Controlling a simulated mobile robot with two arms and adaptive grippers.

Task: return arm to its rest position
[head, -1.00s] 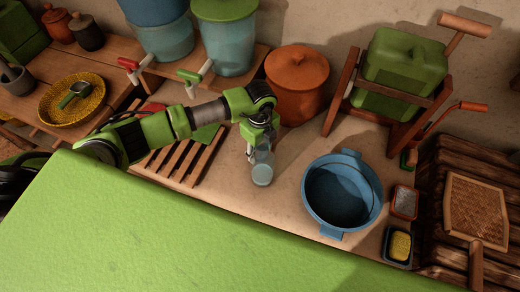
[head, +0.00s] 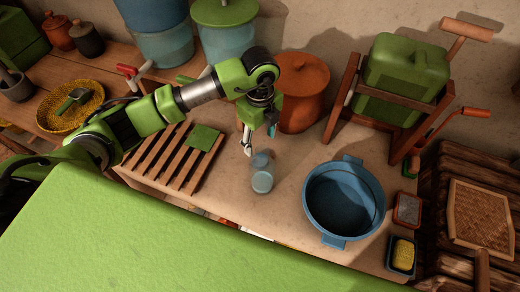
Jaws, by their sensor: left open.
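My left arm comes in from the left, over the wooden slatted rack. My left gripper (head: 260,141) is open and empty, just above and behind a clear glass (head: 262,173). The glass stands upright on the pale counter, left of the blue basin. One finger shows close to the glass rim; I cannot tell whether they touch. My right gripper is not in view.
A blue basin (head: 343,239) stands to the right of the glass. An orange lidded pot (head: 303,98) stands behind the gripper. The slatted rack (head: 157,165) with a green cloth (head: 204,137) lies at left. A green jerrycan (head: 400,75) sits in a wooden frame.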

